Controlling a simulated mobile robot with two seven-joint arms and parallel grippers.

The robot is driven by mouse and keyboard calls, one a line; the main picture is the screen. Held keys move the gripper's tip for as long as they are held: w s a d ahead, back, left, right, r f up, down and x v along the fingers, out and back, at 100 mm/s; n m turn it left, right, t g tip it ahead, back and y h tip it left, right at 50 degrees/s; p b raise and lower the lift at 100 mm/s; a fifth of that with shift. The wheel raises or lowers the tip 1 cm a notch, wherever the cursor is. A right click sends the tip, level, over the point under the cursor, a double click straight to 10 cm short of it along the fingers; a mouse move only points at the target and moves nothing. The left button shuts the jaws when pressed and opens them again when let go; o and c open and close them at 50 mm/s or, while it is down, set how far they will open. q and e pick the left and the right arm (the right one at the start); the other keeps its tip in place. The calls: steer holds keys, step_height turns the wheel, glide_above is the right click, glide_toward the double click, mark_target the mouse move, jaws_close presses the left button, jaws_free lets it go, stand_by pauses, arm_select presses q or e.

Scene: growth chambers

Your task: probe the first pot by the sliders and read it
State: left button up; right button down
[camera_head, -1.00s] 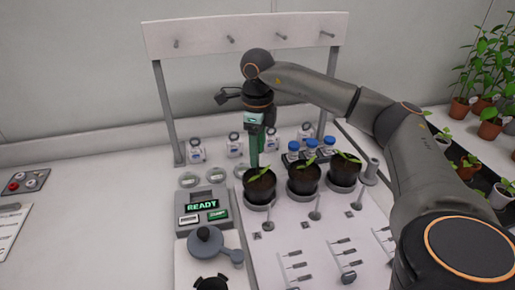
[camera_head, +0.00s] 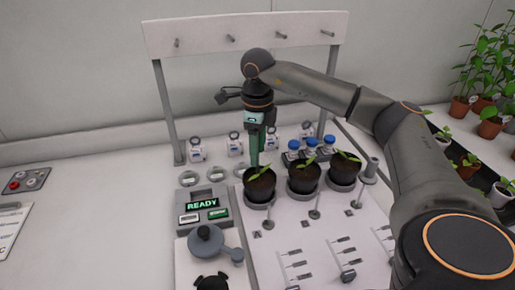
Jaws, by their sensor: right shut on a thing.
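The first pot (camera_head: 259,187) is a dark pot with soil and a small green seedling, the leftmost of three in a row on the white panel. My right gripper (camera_head: 258,122) points down above it, shut on a green probe (camera_head: 256,146) with a small pale display on its head. The probe's lower end meets the soil at the back left of the pot; how deep it sits I cannot tell. The sliders (camera_head: 295,264) lie in front of the pots on the panel.
Two more potted seedlings (camera_head: 303,179) stand to the right. A grey device (camera_head: 203,207) showing READY sits at left front. Blue-capped bottles (camera_head: 311,143) stand behind the pots. A rack with pegs (camera_head: 240,35) rises at the back. The left tabletop is mostly clear.

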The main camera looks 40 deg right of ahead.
mark_target(258, 173)
steer(key=shift+f, duration=0.15)
steer(key=shift+f+b, duration=1.25)
steer(key=shift+f, duration=0.75)
steer(key=shift+f, duration=0.2)
steer(key=shift+c, duration=0.6)
jaws_free()
step_height(258, 173, up, 12)
steer(key=shift+f+p, duration=0.25)
steer(key=shift+p, duration=0.15)
steer(key=shift+r, duration=0.5)
